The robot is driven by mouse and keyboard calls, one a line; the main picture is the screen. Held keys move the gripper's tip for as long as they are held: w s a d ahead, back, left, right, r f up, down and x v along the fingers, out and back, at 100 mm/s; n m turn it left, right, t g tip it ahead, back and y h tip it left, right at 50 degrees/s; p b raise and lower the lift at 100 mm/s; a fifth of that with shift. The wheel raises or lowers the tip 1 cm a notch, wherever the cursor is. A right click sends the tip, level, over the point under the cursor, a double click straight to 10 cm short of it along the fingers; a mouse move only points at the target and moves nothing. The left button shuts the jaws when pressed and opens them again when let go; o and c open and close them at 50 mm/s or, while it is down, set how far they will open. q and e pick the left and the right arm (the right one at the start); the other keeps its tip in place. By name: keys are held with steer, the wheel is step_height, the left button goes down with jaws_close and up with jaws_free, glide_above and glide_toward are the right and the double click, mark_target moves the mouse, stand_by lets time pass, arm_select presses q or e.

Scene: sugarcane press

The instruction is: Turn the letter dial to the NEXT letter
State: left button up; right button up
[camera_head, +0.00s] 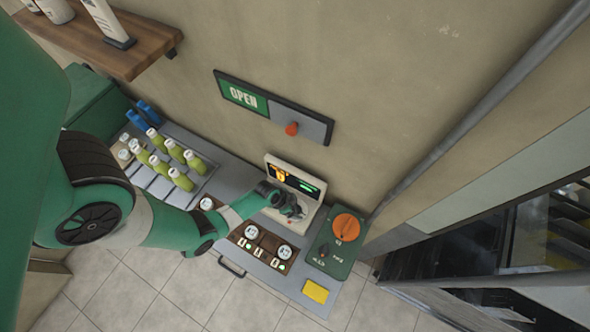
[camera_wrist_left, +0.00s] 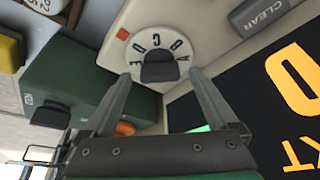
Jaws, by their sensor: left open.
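The letter dial (camera_wrist_left: 148,42) is a white disc with black letters around a dark grey knob (camera_wrist_left: 160,68), on the cream terminal (camera_head: 303,213). A small orange-red mark (camera_wrist_left: 122,33) lies beside the disc. My left gripper (camera_wrist_left: 160,76) is open, with one fingertip on each side of the knob; I cannot tell whether they touch it. In the head view, my left gripper (camera_head: 291,208) is at the terminal's front and hides much of the dial. The screen (camera_head: 295,180) shows a yellow letter and green bar; the yellow letter (camera_wrist_left: 297,80) is partly cropped in the wrist view. My right gripper is not seen.
A grey CLEAR key (camera_wrist_left: 258,14) is near the dial. A green box with an orange knob (camera_head: 346,227) stands to the terminal's right, with a yellow pad (camera_head: 316,291) in front. Green bottles (camera_head: 180,179) stand at the left. An OPEN sign (camera_head: 243,97) hangs behind.

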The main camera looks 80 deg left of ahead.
arm_select(q)
steer(key=p+v, duration=0.8)
steer(key=v, duration=0.3)
steer(key=shift+s+r+p, duration=0.2)
steer(key=shift+r+p, duration=0.05)
steer(key=shift+p, duration=0.1)
